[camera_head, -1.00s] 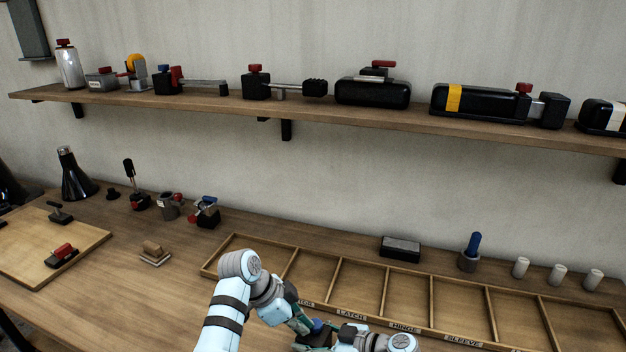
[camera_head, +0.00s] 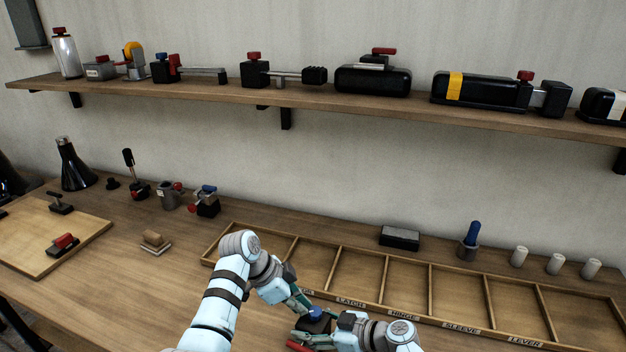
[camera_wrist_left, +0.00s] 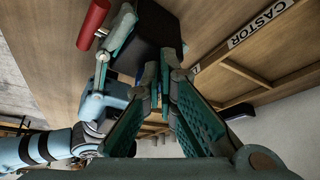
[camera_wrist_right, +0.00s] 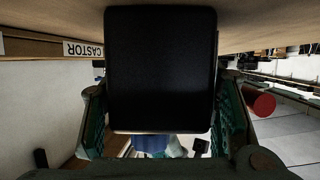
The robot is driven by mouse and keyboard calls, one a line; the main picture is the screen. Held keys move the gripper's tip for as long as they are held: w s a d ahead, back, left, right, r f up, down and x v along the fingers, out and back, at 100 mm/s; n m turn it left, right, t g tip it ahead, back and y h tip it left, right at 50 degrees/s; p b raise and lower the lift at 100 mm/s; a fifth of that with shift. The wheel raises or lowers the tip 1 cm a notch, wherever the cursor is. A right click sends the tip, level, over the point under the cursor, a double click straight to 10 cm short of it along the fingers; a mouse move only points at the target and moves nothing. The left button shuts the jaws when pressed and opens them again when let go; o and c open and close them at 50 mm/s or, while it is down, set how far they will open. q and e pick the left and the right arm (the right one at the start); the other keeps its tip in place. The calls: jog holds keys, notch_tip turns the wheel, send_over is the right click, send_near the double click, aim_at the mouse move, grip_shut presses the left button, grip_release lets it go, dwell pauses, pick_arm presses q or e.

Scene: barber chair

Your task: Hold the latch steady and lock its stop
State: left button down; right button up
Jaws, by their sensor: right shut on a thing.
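The latch shows in the head view as a small dark block with a blue knob (camera_head: 318,314) and a red handle (camera_head: 298,345), low in the middle. My right gripper (camera_head: 318,338) is shut on its black body, which fills the right wrist view (camera_wrist_right: 160,70) between the teal fingers. The red handle's end (camera_wrist_right: 258,100) shows beside the right finger. My left gripper (camera_head: 303,305) is close beside the knob. In the left wrist view, its fingertips (camera_wrist_left: 164,78) are close together near the black body (camera_wrist_left: 150,42); their contact and gap are unclear. The stop cannot be clearly made out.
A divided wooden tray (camera_head: 375,257) with labelled compartments lies just beyond the grippers. A dark grey block (camera_head: 400,238) and a blue-handled tool in a cup (camera_head: 468,242) stand behind it. A board (camera_head: 40,240) with red-handled parts lies left. A shelf (camera_head: 300,103) runs above.

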dwell(0.3)
pick_arm(q)
notch_tip(320, 180, up, 6)
jog(key=shift+a, duration=0.35)
dwell(0.3)
jog(key=f, duration=0.2)
jog(key=s+f, duration=0.1)
jog(key=f, duration=0.1)
jog(key=s+f, duration=0.1)
jog(key=f, duration=0.1)
jog(key=shift+s+d, duration=0.15)
jog(key=shift+d, duration=0.15)
